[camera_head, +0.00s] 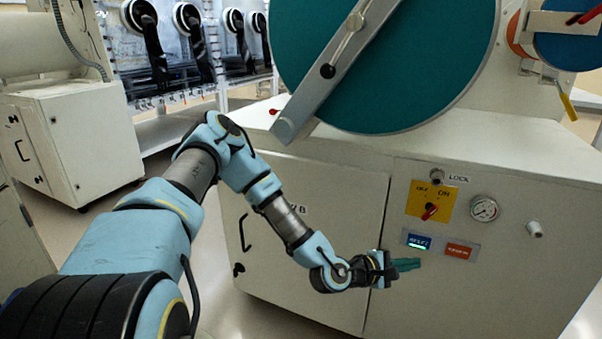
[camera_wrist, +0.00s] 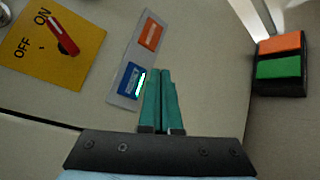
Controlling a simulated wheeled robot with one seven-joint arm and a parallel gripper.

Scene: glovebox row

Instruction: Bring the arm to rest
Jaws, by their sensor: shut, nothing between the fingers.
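My gripper (camera_head: 407,264) is stretched out in front of the cream cabinet (camera_head: 330,200), at the right end of my bent blue arm. Its green fingers are together and hold nothing. In the wrist view, the closed gripper (camera_wrist: 162,100) points toward the panel front, just beside a blue button (camera_wrist: 131,80). That blue button (camera_head: 418,241) is lit with a green strip and sits a little above the fingers in the head view. I cannot tell whether the fingertips touch the panel.
A red switch on a yellow plate (camera_head: 432,201), a gauge (camera_head: 484,208) and an orange button (camera_head: 459,251) are on the cabinet front. A large teal round door (camera_head: 430,60) with a grey bar stands above. Floor is free at the lower left (camera_head: 215,275).

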